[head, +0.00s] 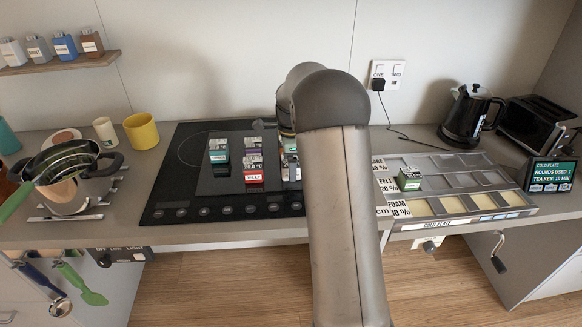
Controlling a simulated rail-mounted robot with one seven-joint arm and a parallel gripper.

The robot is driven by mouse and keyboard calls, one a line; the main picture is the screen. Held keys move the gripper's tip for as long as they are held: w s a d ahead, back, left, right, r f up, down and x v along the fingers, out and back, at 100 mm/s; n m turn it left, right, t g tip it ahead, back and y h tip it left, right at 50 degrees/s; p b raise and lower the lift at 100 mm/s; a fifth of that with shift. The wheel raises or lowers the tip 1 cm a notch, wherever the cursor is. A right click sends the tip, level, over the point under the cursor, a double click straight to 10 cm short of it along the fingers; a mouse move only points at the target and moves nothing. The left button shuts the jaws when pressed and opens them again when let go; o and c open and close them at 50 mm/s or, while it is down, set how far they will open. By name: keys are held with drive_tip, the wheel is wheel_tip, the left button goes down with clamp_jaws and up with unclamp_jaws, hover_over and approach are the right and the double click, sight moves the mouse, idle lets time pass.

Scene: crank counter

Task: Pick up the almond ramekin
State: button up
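I cannot pick out the almond ramekin for certain; no readable almond label shows. Several small labelled blocks or cups stand on the black hob: a green one (219,151), a purple-banded one (253,146), a red one (254,174) and a pale one (291,170) partly hidden by my arm. Another green labelled one (409,178) stands on the cold plate tray. My arm reaches over the counter in the middle of the head view and blocks what lies behind it. My gripper's fingers are hidden.
A pot (72,180) with a strainer and a yellow mug (141,131) stand at left. The hob (190,195) is mid-left; the cold plate tray (470,205), kettle (467,115) and toaster (537,125) are at right. A spice shelf (60,62) hangs upper left.

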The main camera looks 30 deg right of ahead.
drive_tip(key=c, duration=1.2)
